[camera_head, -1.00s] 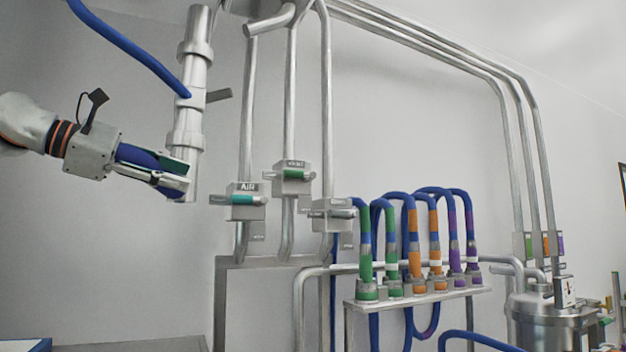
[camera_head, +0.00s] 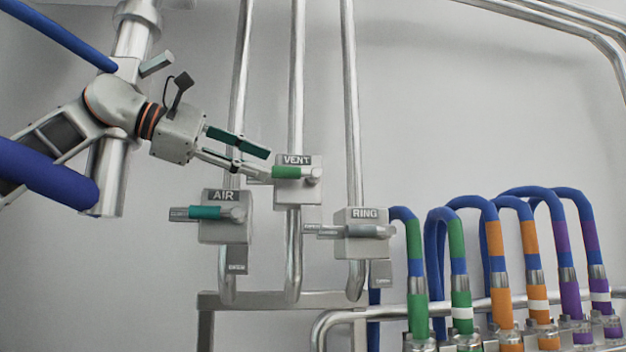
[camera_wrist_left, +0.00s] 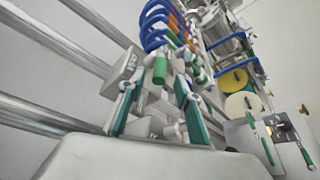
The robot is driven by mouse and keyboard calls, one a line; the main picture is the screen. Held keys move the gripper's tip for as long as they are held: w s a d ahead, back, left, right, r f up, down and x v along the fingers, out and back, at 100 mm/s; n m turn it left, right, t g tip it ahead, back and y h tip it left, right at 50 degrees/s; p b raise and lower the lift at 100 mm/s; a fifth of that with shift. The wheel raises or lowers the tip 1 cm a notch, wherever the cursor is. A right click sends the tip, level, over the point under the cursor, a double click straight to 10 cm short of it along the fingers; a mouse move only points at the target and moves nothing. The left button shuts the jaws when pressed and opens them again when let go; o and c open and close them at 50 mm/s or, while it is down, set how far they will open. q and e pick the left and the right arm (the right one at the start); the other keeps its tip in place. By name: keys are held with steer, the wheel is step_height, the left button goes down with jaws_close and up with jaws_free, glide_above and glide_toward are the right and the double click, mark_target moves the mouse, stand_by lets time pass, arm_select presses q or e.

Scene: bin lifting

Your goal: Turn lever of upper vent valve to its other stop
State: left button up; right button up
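The upper valve is a grey block labelled VENT (camera_head: 297,190) on the middle pipe. Its lever has a green grip (camera_head: 286,172) and points left, roughly level, from a pivot on the block's right side. My left gripper (camera_head: 262,165) is open just left of the lever, fingers pointing right at the grip's end. In the left wrist view the green grip (camera_wrist_left: 160,70) shows between the tips of the spread fingers (camera_wrist_left: 158,84). I cannot tell whether either finger touches it. My right gripper is not in view.
The AIR valve (camera_head: 225,228) with a teal lever sits lower left. The RING valve (camera_head: 358,240) with a grey lever sits lower right. Vertical pipes run close behind. Several blue hoses with coloured bands (camera_head: 497,245) stand at the right. The wall above right is clear.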

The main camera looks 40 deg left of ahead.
mark_target(289, 172)
arm_select(q)
steer(key=shift+p+x, duration=0.35)
steer(key=shift+x, duration=3.3)
jaws_close()
